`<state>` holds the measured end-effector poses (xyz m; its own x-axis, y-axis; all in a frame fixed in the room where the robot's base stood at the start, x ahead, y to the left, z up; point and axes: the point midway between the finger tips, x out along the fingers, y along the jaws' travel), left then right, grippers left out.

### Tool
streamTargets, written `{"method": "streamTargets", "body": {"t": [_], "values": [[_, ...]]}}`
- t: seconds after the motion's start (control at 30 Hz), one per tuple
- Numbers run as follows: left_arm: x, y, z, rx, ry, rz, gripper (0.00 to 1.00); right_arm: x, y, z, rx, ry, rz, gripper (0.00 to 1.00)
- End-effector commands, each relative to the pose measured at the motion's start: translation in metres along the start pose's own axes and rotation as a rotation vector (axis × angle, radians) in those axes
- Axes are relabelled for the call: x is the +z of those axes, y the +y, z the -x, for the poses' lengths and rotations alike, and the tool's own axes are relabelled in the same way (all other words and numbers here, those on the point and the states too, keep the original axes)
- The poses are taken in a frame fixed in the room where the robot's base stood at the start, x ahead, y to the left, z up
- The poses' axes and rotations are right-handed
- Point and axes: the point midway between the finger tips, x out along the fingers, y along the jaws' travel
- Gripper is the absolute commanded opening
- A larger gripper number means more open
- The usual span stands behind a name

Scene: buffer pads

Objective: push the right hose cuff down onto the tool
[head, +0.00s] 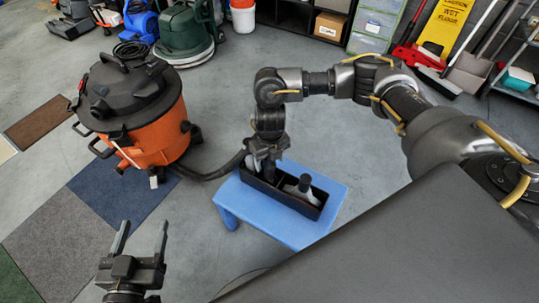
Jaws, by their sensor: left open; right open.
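A black open tray (313,214) sits on a small blue stool (334,190). In its right part is a grey tool (297,192) with a dark upright neck (305,182). A dark hose (213,173) runs from the orange vacuum to the tray's left end, beneath my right gripper (263,165). That gripper points down there with its jaws open. The hose cuff and whatever it meets are mostly hidden by the gripper, so I cannot tell how far the cuff is seated. My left gripper (140,240) is open and empty, over the floor left of the stool.
The orange and black vacuum (154,130) stands on the floor left of the stool. A green floor machine (187,32), a cardboard box (330,25) and a yellow wet-floor sign (445,22) are at the back. Mats (115,198) lie at left. Floor around the stool is clear.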

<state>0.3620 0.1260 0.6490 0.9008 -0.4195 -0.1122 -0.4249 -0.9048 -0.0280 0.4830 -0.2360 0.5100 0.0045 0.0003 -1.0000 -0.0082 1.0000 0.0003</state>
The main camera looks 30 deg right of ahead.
Motion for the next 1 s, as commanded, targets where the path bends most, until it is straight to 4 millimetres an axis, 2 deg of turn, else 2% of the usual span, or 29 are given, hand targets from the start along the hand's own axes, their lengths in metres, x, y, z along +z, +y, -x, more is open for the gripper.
{"method": "streamTargets", "body": {"t": [0.07,0.27,0.6,0.8,1.0], "values": [[0.005,-0.002,0.001,-0.007,-0.026,0.001,0.64,0.0,0.0,0.001,0.0,0.0,0.0,0.64],[0.032,-0.018,0.009,-0.053,-0.221,0.013,0.64,0.001,0.0,0.027,0.0,-0.003,0.002,0.64],[0.093,-0.045,0.056,-0.147,-0.662,0.069,0.64,0.001,0.0,0.081,0.0,-0.003,0.001,0.64],[0.112,-0.051,0.08,-0.177,-0.821,0.1,0.64,0.0,0.0,0.101,0.0,-0.001,0.0,0.64],[0.119,-0.053,0.09,-0.187,-0.882,0.112,0.64,0.0,0.0,0.108,0.0,0.0,0.0,0.64]]}}
